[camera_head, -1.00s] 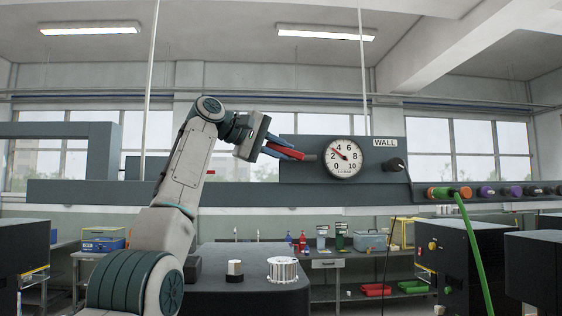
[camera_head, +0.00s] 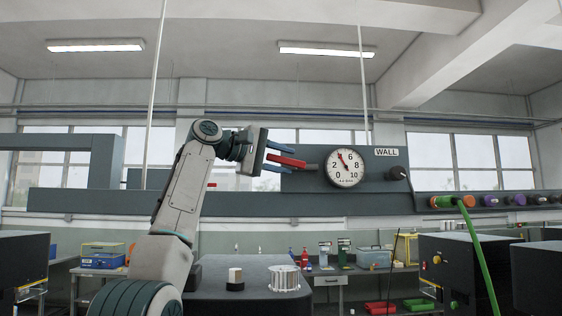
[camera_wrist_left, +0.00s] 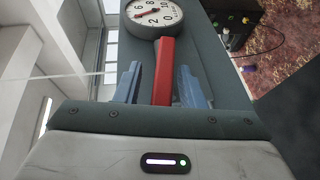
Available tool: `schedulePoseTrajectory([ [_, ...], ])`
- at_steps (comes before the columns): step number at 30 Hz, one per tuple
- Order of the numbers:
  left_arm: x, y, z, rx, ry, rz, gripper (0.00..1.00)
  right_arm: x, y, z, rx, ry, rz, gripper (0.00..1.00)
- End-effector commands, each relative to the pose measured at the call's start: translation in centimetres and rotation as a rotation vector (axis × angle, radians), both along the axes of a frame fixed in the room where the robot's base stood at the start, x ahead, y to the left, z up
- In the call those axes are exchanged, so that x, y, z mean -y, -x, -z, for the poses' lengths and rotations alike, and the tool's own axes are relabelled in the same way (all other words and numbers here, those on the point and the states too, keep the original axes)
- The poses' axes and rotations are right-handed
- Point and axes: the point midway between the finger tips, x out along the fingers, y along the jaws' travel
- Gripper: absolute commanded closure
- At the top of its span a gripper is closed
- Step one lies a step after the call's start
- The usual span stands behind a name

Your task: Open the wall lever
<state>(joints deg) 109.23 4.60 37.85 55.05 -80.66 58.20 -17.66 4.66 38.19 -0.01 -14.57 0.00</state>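The wall lever has a red handle (camera_head: 288,160) on a grey stem left of the gauge; it points left, nearly level, its free end slightly higher. My left gripper (camera_head: 284,160) is around the handle, one blue finger above and one below. In the left wrist view the red handle (camera_wrist_left: 164,72) stands between the two fingers (camera_wrist_left: 160,86), with a gap on each side. The gripper is open. The round gauge (camera_head: 344,167) shows its red needle near 4. A "WALL" sign (camera_head: 386,152) is at its upper right. My right gripper is not in view.
A dark knob (camera_head: 397,173) sticks out right of the gauge. Below, a dark bench (camera_head: 215,297) carries a white-topped knob (camera_head: 235,278) and a ribbed metal part (camera_head: 286,278).

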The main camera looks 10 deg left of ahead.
Motion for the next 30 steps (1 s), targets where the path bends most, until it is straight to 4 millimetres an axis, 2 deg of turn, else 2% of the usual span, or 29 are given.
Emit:
schedulePoseTrajectory([
  [11, -0.4, 0.2, 0.4, -0.006, -0.003, 0.001, 0.62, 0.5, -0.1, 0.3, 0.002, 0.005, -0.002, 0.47],
  [20, -4.7, 3.4, -0.2, -0.005, -0.002, -0.001, 0.62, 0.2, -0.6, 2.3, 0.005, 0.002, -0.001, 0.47],
  [24, -6.6, 4.9, -0.7, -0.005, -0.003, 0.000, 0.62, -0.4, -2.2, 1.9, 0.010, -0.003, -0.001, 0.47],
  [30, -7.9, 5.9, -1.1, -0.008, -0.003, 0.002, 0.62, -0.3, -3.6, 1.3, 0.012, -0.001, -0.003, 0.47],
])
